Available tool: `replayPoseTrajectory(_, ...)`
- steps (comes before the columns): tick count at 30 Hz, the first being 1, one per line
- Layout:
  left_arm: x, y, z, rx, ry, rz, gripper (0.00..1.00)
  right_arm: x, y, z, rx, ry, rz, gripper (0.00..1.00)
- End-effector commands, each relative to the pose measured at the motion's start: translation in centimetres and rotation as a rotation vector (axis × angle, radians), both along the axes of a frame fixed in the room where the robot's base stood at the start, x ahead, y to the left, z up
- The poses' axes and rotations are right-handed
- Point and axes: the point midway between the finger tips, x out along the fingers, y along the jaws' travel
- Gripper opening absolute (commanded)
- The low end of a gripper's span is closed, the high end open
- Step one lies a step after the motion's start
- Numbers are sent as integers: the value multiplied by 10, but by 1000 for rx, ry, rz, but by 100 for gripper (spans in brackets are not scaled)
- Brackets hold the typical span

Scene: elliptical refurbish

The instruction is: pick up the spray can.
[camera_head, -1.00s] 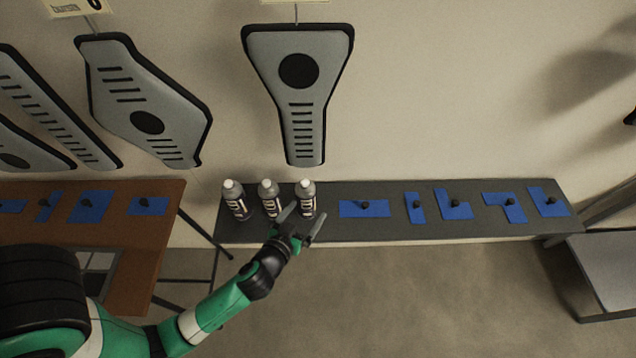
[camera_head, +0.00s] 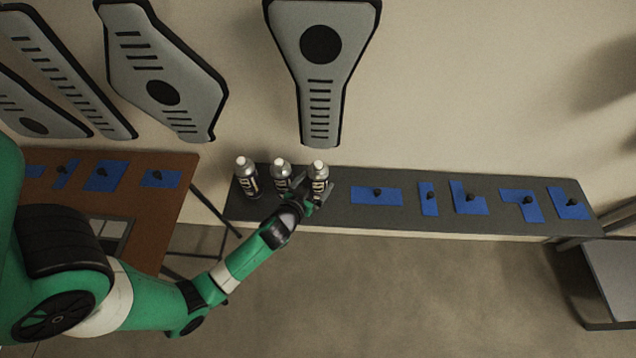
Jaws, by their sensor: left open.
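Three spray cans with white caps and dark labelled bodies stand upright in a row at the left end of the grey bench. They are the left can (camera_head: 246,177), the middle can (camera_head: 281,172) and the right can (camera_head: 318,177). My left gripper (camera_head: 313,191) is open at the right can, its fingers spread to either side of the can's lower part. I cannot tell whether the fingers touch it. The lower part of the right can is partly hidden by the gripper. My right gripper is not in view.
A brown table (camera_head: 150,220) stands at left. Grey panels (camera_head: 320,75) hang on the wall above. A grey table (camera_head: 615,265) is at right.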

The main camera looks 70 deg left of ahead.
Motion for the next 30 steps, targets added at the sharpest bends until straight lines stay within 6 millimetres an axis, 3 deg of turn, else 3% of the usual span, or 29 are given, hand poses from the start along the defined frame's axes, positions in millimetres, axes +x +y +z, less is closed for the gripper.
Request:
replayPoseTrajectory(5,17,15,-11,1,-1,1,100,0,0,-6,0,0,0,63)
replayPoseTrajectory(12,18,16,-10,1,0,-1,98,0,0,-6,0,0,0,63)
replayPoseTrajectory(26,18,15,-10,0,0,-1,15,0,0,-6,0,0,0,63)
replayPoseTrajectory(30,18,16,-9,2,-3,-1,15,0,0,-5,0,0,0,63)
